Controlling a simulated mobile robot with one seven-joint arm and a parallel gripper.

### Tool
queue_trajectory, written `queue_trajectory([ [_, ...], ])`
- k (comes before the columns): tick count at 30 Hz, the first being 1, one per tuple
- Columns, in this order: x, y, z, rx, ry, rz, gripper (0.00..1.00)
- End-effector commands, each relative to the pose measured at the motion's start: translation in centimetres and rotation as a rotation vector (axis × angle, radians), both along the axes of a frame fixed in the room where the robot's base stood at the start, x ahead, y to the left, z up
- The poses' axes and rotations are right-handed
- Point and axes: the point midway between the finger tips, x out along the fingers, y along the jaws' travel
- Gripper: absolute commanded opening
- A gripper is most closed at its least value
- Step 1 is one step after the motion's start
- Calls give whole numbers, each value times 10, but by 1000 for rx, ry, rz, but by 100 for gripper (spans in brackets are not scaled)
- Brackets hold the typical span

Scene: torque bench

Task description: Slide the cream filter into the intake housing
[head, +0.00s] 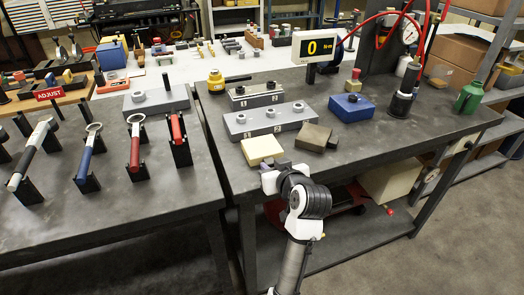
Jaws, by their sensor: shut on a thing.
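The cream filter (262,149) is a flat pale block at the front edge of the right-hand bench, in the head view. My gripper (277,164) is at its near right side and is shut on it; the fingertips are small and partly hidden. Whether the filter touches the bench top is hard to tell. A dark brown-grey box (316,138) lies just right of the filter, apart from it, and may be the intake housing. Its opening cannot be made out.
A grey block with bolts (270,121) stands behind the filter, with a smaller one (256,95) beyond. A blue box (352,108) stands to the right, near a dark cylinder with a gauge. The bench top is clear at the front right (400,135).

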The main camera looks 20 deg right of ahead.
Motion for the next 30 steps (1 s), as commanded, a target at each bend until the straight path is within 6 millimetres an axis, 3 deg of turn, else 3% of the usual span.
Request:
queue_trajectory([
  [7, 0, 0, 8, -1, -1, 0, 2],
  [22, 0, 0, 49, -1, -2, 0, 2],
  [30, 0, 0, 51, -1, -1, 0, 2],
])
